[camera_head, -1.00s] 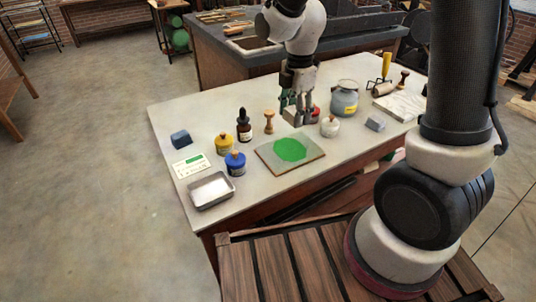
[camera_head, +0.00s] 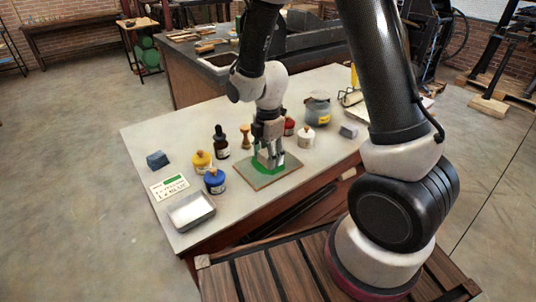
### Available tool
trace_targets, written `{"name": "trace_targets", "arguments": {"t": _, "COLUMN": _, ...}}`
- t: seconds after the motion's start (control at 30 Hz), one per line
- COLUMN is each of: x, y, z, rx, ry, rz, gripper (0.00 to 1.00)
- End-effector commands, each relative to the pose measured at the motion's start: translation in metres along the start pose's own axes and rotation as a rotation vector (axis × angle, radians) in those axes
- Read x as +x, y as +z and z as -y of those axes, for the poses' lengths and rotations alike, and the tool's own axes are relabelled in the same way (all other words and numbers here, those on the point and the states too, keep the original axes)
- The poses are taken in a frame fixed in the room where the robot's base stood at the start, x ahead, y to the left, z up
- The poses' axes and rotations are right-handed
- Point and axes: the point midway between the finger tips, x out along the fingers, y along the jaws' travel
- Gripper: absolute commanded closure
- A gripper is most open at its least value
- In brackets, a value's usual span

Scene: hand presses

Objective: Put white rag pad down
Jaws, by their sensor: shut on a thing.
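My gripper (camera_head: 268,155) points down over the slab with the green ink patch (camera_head: 259,184). It is shut on a small pale pad (camera_head: 263,160), which I take for the white rag pad. The fingers cover much of the pad. The pad is at or just above the green patch; I cannot tell whether it touches. The slab lies flat on the pale table (camera_head: 150,135), its green patch partly hidden by the gripper and pad.
A wooden-handled tool (camera_head: 245,137), dropper bottle (camera_head: 221,141), yellow jar (camera_head: 201,161) and blue jar (camera_head: 214,182) stand left of the slab. A white jar (camera_head: 306,137), red jar (camera_head: 289,127) and grey block (camera_head: 348,131) are right. A metal tray (camera_head: 191,212) sits at front left.

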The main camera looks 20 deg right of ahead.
Motion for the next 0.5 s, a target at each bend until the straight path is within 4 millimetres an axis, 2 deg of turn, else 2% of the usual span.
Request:
{"name": "trace_targets", "arguments": {"t": 0.07, "x": 0.0023, "y": 0.0, "z": 0.0002, "rx": 0.0, "ry": -0.001, "rz": 0.0, "gripper": 0.71}}
{"name": "trace_targets", "arguments": {"t": 0.1, "x": 0.0026, "y": 0.0, "z": 0.0, "rx": 0.0, "ry": 0.0, "rz": 0.0, "gripper": 0.42}}
{"name": "trace_targets", "arguments": {"t": 0.2, "x": 0.0023, "y": 0.0, "z": 0.0, "rx": 0.0, "ry": 0.0, "rz": 0.0, "gripper": 0.24}}
{"name": "trace_targets", "arguments": {"t": 0.5, "x": 0.0019, "y": 0.0, "z": 0.0, "rx": 0.0, "ry": 0.0, "rz": 0.0, "gripper": 0.24}}
